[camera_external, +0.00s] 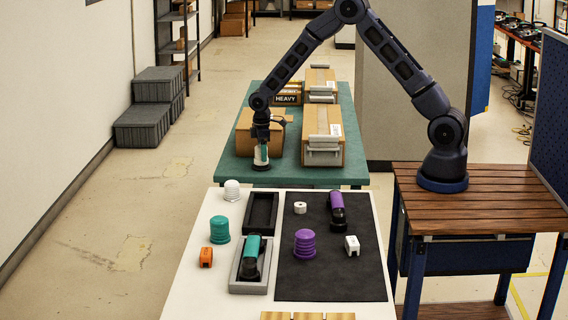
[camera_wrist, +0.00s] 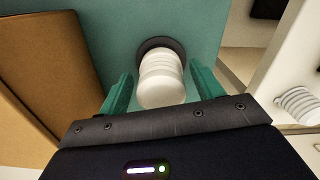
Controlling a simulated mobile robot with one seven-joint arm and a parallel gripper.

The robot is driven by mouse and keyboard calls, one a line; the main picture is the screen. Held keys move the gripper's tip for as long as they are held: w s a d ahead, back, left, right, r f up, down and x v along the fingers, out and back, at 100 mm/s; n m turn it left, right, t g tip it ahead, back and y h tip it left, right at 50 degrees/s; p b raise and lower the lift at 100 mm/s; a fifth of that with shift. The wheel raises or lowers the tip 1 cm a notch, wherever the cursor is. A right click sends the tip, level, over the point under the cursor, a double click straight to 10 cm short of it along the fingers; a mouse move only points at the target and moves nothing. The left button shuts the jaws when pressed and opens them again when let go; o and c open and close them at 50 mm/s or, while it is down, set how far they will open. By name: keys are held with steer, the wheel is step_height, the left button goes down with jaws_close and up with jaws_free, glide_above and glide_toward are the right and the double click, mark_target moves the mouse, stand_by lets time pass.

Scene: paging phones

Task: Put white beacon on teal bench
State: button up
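The white beacon (camera_external: 261,155), a pale cylinder with a dark round base, stands upright on the teal bench (camera_external: 227,166) near its front left edge. In the wrist view the beacon (camera_wrist: 161,82) is between the two teal fingers, with its dark base on the teal surface. My gripper (camera_external: 261,146) is just above and around the beacon's top. In the wrist view my gripper (camera_wrist: 160,85) looks open, with narrow gaps between each finger and the beacon. The teal bench also shows in the wrist view (camera_wrist: 108,30).
Cardboard boxes (camera_external: 323,125) stand on the bench right of and behind the beacon. The bench's front left corner is clear.

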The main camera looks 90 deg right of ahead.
steer(key=shift+r, duration=0.1)
step_height(320, 180, up, 11)
steer(key=shift+w+r, duration=0.1)
steer(key=shift+r, duration=0.05)
steer(key=s+a+r+m+t, duration=0.1)
steer(key=s+a+r, duration=0.6)
steer(key=s+r, duration=0.3)
steer(key=s+a+r+t, duration=0.1)
steer(key=s+a+r, duration=0.6)
steer(key=r, duration=0.4)
steer(key=s+a+r+t, duration=0.1)
steer(key=s+a, duration=0.2)
steer(key=s, duration=1)
steer(key=s+a+r+m+t, duration=0.1)
steer(key=s+a, duration=0.3)
steer(key=s, duration=0.9)
steer(key=shift+s+r+m+t, duration=0.3)
steer(key=shift+s+r+t, duration=0.05)
steer(key=shift+s+t, duration=0.05)
